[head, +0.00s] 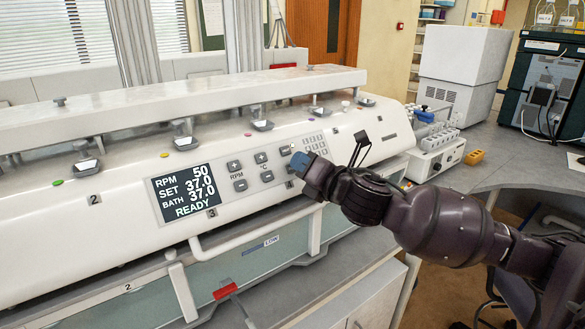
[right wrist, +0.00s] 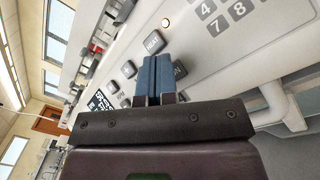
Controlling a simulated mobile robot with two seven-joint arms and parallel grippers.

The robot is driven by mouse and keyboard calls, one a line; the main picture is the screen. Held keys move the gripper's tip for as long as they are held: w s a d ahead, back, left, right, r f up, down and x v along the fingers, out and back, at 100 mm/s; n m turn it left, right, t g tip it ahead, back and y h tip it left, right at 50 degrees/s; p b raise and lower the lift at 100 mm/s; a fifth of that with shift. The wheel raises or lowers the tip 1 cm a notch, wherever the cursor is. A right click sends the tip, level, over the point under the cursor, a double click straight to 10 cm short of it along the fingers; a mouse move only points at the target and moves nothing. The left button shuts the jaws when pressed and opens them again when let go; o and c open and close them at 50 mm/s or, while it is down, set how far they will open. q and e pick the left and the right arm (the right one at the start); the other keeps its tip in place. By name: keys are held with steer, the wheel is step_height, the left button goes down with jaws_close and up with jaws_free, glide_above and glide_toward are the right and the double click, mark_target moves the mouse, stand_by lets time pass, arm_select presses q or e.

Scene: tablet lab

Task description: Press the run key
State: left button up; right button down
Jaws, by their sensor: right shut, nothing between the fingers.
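The white tester's sloped front panel (head: 130,205) carries a display (head: 186,193) reading RPM 50, SET 37.0, BATH 37.0, READY. Grey keys sit right of it, with plus keys (head: 234,166) and minus keys (head: 240,185). My right gripper (head: 302,165) is shut and empty, its blue fingertips at the panel by the rightmost keys. In the right wrist view the fingertips (right wrist: 155,68) lie between a labelled key (right wrist: 153,42) and a partly hidden key (right wrist: 179,70). I cannot read surely which is the run key, or tell whether the tips touch the panel. My left gripper is out of view.
A number keypad (head: 315,142) lies just beyond the fingertips. A white rail (head: 255,233) runs below the panel. Room is free in front of the panel.

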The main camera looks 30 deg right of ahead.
steer(key=shift+w+f, duration=0.25)
steer(key=shift+w, duration=0.05)
stand_by(0.6)
steer(key=shift+s+r, duration=0.1)
steer(key=shift+r, duration=0.05)
steer(key=shift+s+r+p, duration=0.35)
steer(key=shift+s+p, duration=0.2)
steer(key=shift+p, duration=0.05)
steer(key=s+r+p, duration=0.2)
steer(key=s, duration=0.2)
steer(key=shift+d+r+p, duration=0.2)
steer(key=shift+r+p, duration=0.2)
stand_by(0.4)
stand_by(0.6)
